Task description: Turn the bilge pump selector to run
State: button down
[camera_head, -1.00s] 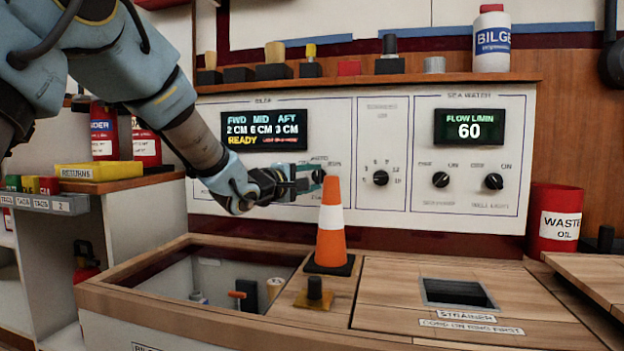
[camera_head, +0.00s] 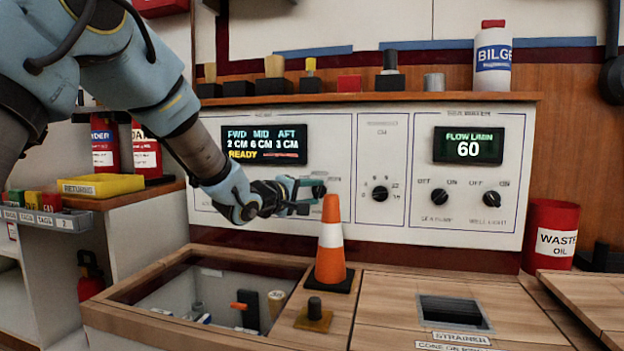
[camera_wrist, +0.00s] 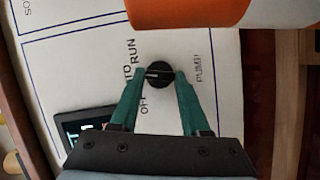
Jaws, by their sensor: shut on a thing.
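The bilge pump selector is a round black knob (camera_wrist: 158,75) on the white panel. In the wrist view its pale mark points left, towards a partly hidden label ending in TO, between OFF and RUN. My gripper (camera_wrist: 160,78) has one green finger on each side of the knob and is shut on it. In the head view the gripper (camera_head: 306,194) reaches the selector (camera_head: 319,190) from the left, and the fingers partly cover it. The bilge display (camera_head: 264,144) above reads FWD 2 cm, MID 6 cm, AFT 3 cm, READY.
An orange and white cone (camera_head: 331,245) stands just below the selector, close to my gripper. An open hatch (camera_head: 130,285) lies below left. A shelf (camera_head: 430,97) with several items runs above.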

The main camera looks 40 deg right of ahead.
jog(key=m+p, duration=0.1)
jog(key=p, duration=0.1)
jog(key=m+y+p, duration=0.1)
jog(key=shift+s+r+m+p, duration=0.1)
jog(key=shift+r+m+p, duration=0.25)
jog(key=shift+m+p, duration=0.05)
jog(key=shift+f+m+t+y+p, duration=0.15)
jog(key=shift+m+t+y+p, duration=0.25)
jog(key=shift+m+y+p, duration=0.45)
jog(key=shift+m, duration=0.25)
jog(key=shift+c, duration=1.9)
grip_release()
